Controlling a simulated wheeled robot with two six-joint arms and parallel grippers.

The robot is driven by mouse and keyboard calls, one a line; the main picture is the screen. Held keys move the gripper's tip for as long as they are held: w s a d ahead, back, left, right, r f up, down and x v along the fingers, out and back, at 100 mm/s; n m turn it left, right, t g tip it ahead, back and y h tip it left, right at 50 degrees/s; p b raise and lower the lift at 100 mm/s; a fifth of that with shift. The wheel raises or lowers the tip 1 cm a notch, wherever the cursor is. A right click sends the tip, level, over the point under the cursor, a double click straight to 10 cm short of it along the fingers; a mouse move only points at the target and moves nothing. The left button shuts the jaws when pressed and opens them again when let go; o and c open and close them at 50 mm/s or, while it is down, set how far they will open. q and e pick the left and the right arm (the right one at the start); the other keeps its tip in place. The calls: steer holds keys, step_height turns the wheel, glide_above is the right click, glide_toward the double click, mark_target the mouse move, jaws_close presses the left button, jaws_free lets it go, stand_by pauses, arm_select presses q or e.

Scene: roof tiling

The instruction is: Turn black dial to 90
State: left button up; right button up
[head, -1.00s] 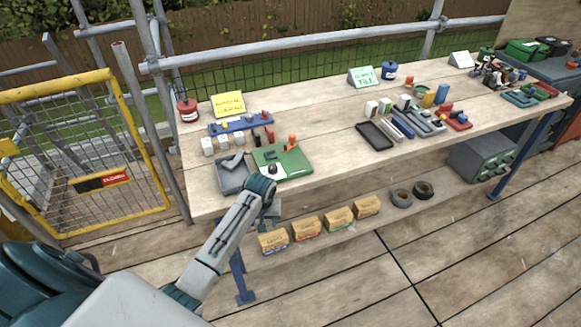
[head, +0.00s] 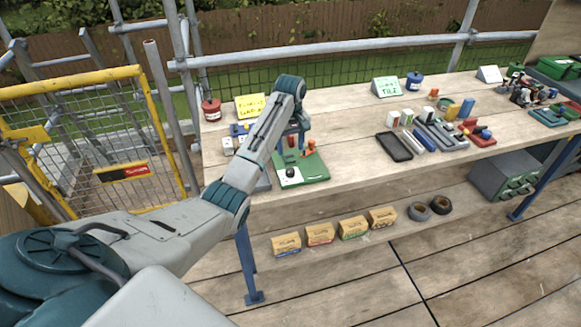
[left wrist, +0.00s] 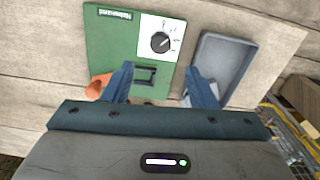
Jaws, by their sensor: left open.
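The black dial (left wrist: 160,42) sits on a white scale plate (left wrist: 172,30) on a green board (left wrist: 112,42) in the left wrist view. Its marks are too small to read. In the head view the dial (head: 290,172) shows near the front of the green board (head: 315,170) on the workbench. My left gripper (head: 293,140) is over the back part of the board. In the left wrist view its two blue fingers (left wrist: 162,82) are apart and empty, with a dark square fitting between them and the dial beyond. My right gripper is not in view.
An orange-topped part (left wrist: 97,86) stands beside the left finger in the left wrist view. A grey tray (left wrist: 222,62) lies beside the board. A black tray (head: 394,147) and several small parts are farther right on the bench. Bare wood lies between.

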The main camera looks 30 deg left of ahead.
mark_target(290, 170)
arm_select(q)
step_height(290, 170, down, 9)
steer(key=shift+r+p, duration=0.1)
steer(key=shift+p, duration=0.85)
steer(key=shift+f, duration=0.55)
steer(key=c, duration=1)
